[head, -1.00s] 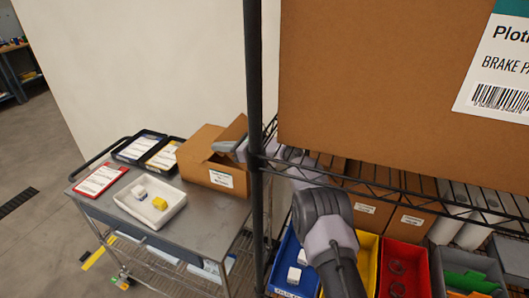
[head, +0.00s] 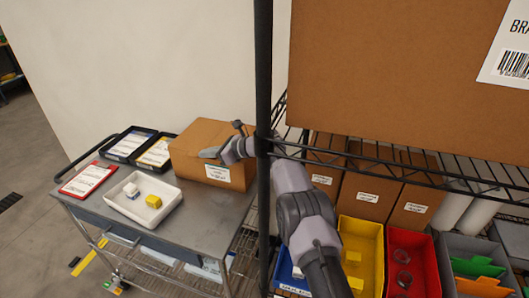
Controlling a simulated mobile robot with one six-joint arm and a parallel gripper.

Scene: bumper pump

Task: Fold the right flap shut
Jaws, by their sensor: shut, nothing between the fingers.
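The brown cardboard box (head: 230,175) with a white label stands on the grey cart, near its back right corner. Its top (head: 205,135) looks flat, and no flap stands up. The right flap appears to lie down under my gripper; the gripper and wrist hide part of it, so I cannot tell whether it lies fully flush. My gripper (head: 210,153) is shut and empty, low over the box top and reaching in from the right behind the black rack post. I cannot tell whether it touches the cardboard.
The black rack post (head: 263,80) stands close in front of my arm. The cart (head: 190,215) also holds a white tray (head: 165,212) with small boxes, a red clipboard (head: 82,180) and dark document trays (head: 130,146). Coloured bins (head: 360,240) and a large carton (head: 390,70) fill the rack.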

